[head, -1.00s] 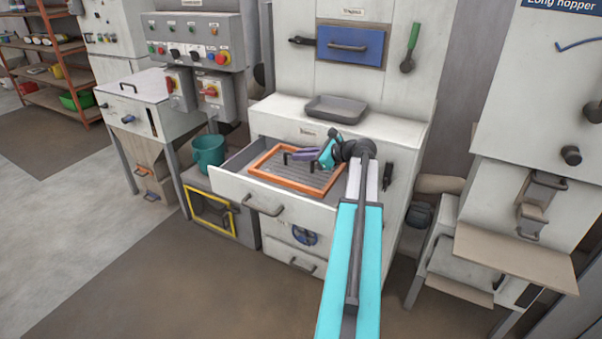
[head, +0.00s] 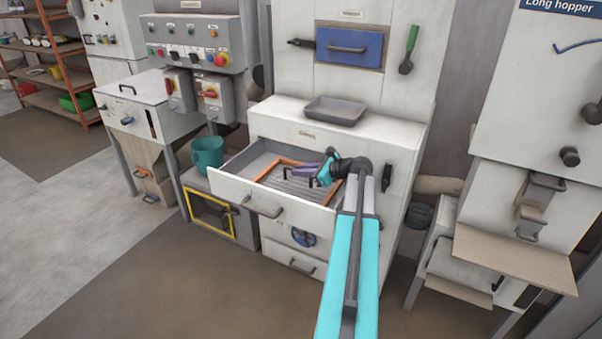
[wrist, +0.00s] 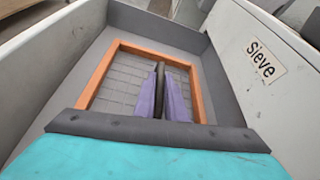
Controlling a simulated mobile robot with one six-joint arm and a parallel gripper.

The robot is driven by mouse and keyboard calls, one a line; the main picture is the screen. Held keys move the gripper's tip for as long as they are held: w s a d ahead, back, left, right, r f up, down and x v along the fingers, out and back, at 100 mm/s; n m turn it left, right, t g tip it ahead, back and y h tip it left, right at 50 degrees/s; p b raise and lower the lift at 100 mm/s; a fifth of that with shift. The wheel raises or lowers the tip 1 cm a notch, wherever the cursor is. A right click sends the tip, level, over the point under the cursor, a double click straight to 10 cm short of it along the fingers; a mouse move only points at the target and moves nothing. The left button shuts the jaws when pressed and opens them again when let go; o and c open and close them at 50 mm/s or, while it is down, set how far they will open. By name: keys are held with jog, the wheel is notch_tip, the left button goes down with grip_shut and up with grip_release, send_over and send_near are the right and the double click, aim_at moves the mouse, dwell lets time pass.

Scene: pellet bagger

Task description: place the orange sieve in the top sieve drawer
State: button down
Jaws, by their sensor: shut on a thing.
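The orange sieve (head: 277,171) has an orange frame and a grey mesh. It sits down inside the open top drawer (head: 237,194), and the drawer's front wall hides its near part in the head view. In the wrist view the sieve (wrist: 104,76) lies within the drawer walls, beside a wall labelled "Sieve" (wrist: 262,60). My gripper (head: 300,170) reaches into the drawer from the right. In the wrist view its purple fingers (wrist: 161,95) are closed together on a dark bar that stands over the mesh, seemingly the sieve's handle.
A grey tray (head: 335,111) stands on the ledge above the drawer. A teal bucket (head: 208,152) stands to the left of the drawer. The drawer's handle (head: 263,208) sticks out in front. Open floor lies at the front left.

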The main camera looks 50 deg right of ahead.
jog(key=shift+f, duration=0.35)
jog(key=c, duration=1.8)
grip_release()
jog(key=shift+f, duration=0.1)
jog(key=v, duration=1.2)
jog(key=shift+b, duration=0.35)
jog(key=shift+s, duration=0.1)
